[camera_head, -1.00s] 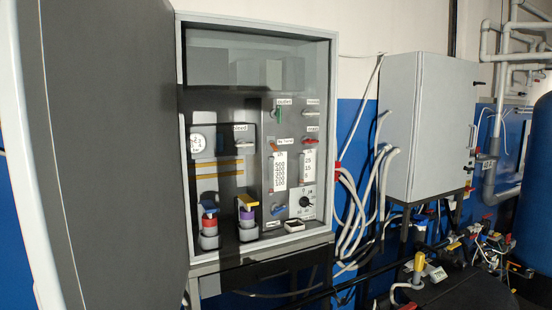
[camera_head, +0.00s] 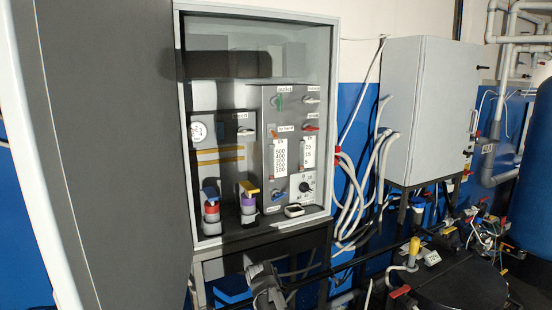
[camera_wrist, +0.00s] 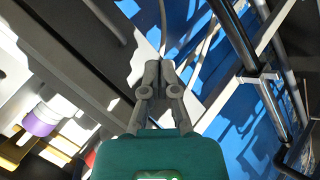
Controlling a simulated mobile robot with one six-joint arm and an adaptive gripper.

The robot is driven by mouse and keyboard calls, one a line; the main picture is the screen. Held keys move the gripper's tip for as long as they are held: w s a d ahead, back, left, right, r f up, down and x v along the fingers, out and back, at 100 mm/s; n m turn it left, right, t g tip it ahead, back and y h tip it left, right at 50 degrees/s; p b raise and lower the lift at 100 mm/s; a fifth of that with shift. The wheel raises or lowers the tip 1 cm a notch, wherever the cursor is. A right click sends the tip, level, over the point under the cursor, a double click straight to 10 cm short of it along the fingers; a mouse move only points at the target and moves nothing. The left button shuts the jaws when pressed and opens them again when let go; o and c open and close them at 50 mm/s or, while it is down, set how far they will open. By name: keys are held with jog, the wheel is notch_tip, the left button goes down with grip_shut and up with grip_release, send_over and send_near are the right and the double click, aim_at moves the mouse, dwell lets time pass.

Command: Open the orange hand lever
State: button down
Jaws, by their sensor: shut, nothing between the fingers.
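A small orange hand lever (camera_head: 275,134) sits on the grey panel inside the open cabinet, above the left scale. It points up and slightly left. It is too small to judge its setting closely and I cannot make it out in the wrist view. My gripper (camera_wrist: 158,68) is shut and empty in the wrist view. Grey parts that look like my gripper and wrist also show below the cabinet in the head view, well below the lever and apart from it.
The cabinet (camera_head: 334,120) has its large dark door (camera_head: 110,150) swung open at left. Other levers on the panel are green (camera_head: 279,102), red (camera_head: 311,128) and blue (camera_head: 278,194). Red (camera_head: 211,207) and purple (camera_head: 247,201) fittings stand at lower left. White hoses (camera_head: 350,200) hang at right.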

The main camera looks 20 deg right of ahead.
jog(key=w+d+r+n+t, duration=0.1)
jog(key=w+d+r, duration=0.1)
jog(key=r, duration=0.1)
jog(key=w+d+r+n+t+p, duration=0.1)
jog(key=w+d+r+n, duration=0.1)
jog(key=r, duration=0.1)
jog(key=w+d+r+n+t+h+p, duration=0.1)
jog(key=w+r+n+t, duration=0.1)
jog(key=w+r, duration=0.1)
jog(key=shift+d, duration=0.4)
jog(key=n+t+y+p, duration=0.6)
jog(key=n+t, duration=0.6)
jog(key=n, duration=1)
send_near(274, 135)
jog(key=shift+s+d+f+h+p, duration=0.1)
jog(key=shift+f+h+p, duration=0.15)
jog(key=shift+f, duration=0.4)
jog(key=shift+s+a+f+h+p, duration=0.1)
jog(key=shift+s+f+h+p, duration=0.1)
jog(key=shift+f, duration=0.4)
jog(key=shift+s+d+f+h+p, duration=0.15)
jog(key=shift+f+p, duration=0.1)
jog(key=shift+f, duration=0.4)
jog(key=shift+w+r, duration=0.1)
jog(key=shift+w, duration=0.1)
jog(key=p+x, duration=0.6)
jog(key=x, duration=0.3)
jog(key=shift+w+r, duration=0.25)
jog(key=shift+r, duration=0.1)
